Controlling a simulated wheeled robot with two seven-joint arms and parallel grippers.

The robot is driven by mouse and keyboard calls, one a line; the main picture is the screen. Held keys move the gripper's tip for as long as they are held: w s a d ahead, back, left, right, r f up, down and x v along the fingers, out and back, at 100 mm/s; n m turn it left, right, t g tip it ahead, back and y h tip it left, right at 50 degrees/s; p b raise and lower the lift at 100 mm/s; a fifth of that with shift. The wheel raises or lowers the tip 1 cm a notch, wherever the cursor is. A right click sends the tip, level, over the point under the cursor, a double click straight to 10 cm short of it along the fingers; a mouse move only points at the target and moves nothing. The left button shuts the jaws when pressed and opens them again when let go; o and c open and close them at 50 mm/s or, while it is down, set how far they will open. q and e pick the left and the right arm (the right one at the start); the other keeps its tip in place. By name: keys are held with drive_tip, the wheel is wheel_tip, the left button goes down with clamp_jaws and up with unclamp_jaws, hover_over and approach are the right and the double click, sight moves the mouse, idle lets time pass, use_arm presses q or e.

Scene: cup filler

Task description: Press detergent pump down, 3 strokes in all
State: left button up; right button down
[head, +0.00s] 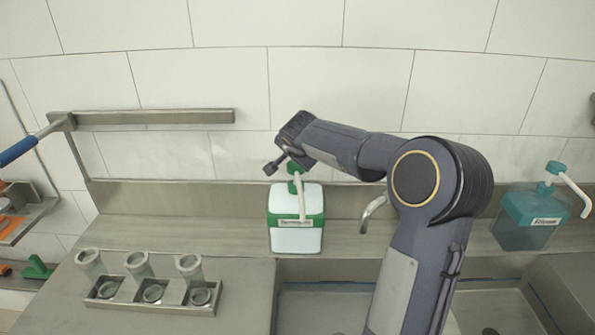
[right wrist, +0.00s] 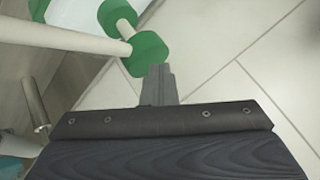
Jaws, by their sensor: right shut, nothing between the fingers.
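The detergent bottle (head: 296,232), white with a green band and a label, stands on the steel ledge against the wall. Its green pump head (head: 293,168) with a pale spout is at the top, and the pump head (right wrist: 146,54) also shows in the right wrist view. My right gripper (head: 271,169) is shut and empty, its fingertips just left of and close to the pump head. In the right wrist view the shut fingers (right wrist: 158,84) lie close to the green head; whether they touch it I cannot tell. My left gripper is not in view.
A teal dispenser (head: 526,220) stands at the right on the ledge. A steel rack (head: 150,304) with several clear cups is at the lower left. A faucet (head: 371,209) and sink lie right of the bottle. A wall rail (head: 155,117) is at the left.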

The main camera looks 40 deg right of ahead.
drive_tip(key=shift+f, duration=0.1)
idle(0.3)
drive_tip(key=shift+f+p, duration=0.35)
drive_tip(key=shift+f, duration=0.4)
idle(0.4)
drive_tip(key=shift+r, duration=3.8)
drive_tip(key=shift+w+a, duration=0.1)
drive_tip(key=shift+w, duration=0.05)
